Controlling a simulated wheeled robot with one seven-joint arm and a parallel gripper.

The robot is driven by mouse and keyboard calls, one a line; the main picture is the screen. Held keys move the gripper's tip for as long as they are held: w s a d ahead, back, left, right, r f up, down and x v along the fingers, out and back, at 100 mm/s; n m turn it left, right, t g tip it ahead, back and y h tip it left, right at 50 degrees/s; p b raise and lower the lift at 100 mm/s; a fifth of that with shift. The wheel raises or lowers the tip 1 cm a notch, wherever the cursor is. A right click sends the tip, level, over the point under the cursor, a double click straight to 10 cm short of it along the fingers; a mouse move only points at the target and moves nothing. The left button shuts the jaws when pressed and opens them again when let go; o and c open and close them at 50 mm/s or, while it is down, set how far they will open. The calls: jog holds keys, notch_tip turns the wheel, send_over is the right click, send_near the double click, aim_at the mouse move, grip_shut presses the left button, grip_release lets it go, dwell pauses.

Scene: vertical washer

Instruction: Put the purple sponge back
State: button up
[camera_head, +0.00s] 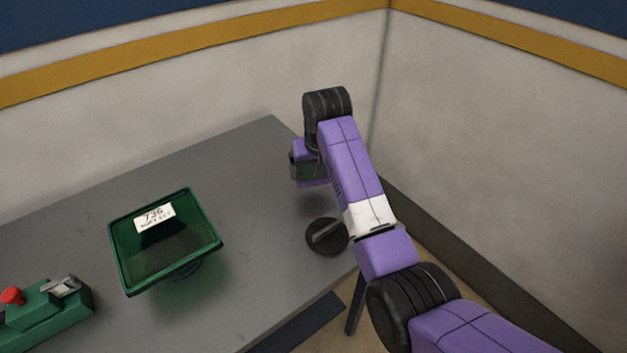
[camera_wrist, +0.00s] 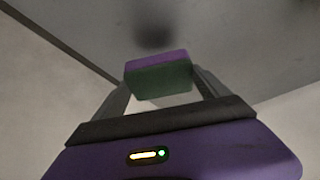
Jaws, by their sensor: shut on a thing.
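The purple sponge (camera_wrist: 157,57) has a dark green layer on the side facing the wrist camera. It sits between the two fingers of my gripper (camera_wrist: 160,80), which is shut on it. In the wrist view it is held over the grey surface, with a dark shadow beyond it. In the head view my arm reaches over the right end of the grey table (camera_head: 255,160).
A square green basin (camera_head: 165,255) with a white label stands in the middle of the table. A green box (camera_head: 45,320) with a red button and a metal lever is at the lower left. A round black fixture (camera_head: 327,237) sits near the right edge. Walls close off the back and right.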

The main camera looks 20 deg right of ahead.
aim_at(313, 183)
jog(key=shift+f, duration=2.6)
jog(key=shift+f, duration=0.1)
jog(key=o, duration=1)
jog(key=shift+o, duration=0.2)
jog(key=v, duration=1.2)
